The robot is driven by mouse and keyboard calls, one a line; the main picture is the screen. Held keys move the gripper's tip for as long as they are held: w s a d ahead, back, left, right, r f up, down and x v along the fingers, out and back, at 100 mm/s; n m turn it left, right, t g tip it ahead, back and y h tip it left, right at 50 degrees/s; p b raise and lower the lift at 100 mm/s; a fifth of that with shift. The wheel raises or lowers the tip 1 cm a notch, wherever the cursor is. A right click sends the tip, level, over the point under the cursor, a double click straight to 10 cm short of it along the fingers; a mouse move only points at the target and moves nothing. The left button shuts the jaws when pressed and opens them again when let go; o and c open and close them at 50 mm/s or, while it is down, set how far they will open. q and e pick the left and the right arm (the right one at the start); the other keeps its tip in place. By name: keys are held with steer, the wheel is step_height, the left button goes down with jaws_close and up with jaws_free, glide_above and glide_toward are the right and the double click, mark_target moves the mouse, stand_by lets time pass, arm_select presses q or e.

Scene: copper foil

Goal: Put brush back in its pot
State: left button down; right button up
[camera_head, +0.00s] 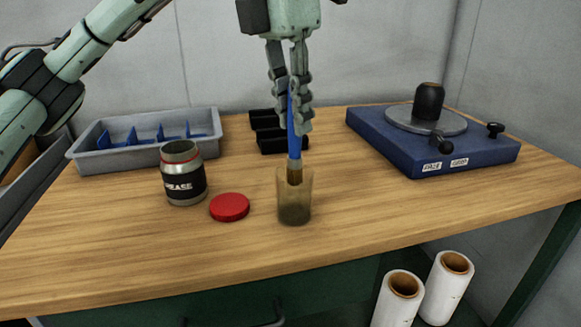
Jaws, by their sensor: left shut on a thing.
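A brush with a blue handle (294,135) stands upright, bristle end down. My left gripper (296,105) is shut on the upper part of its handle, fingers pointing down. The pot, a translucent brownish cup (294,208), stands on the wooden table below the gripper. The brush's lower end shows at the cup's mouth and appears to be inside the rim. Whether the bristles touch the bottom cannot be told through the cloudy wall. My right gripper is not in view.
A grease can (184,180) and a red lid (229,207) stand left of the cup. A grey tray (100,162) with blue dividers, black bins (268,141) and a blue turntable base (400,150) stand behind. The table (400,215) is clear at front right.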

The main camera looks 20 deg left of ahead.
mark_target(295, 157)
arm_select(q)
steer(key=shift+f, duration=0.9)
step_height(295, 157, down, 3)
steer(key=shift+f, duration=0.3)
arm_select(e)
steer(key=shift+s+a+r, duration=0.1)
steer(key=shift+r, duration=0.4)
arm_select(q)
steer(key=shift+f+b, duration=0.15)
steer(key=shift+b, duration=0.15)
steer(key=c, duration=1.4)
jaws_free()
steer(key=shift+c, duration=0.2)
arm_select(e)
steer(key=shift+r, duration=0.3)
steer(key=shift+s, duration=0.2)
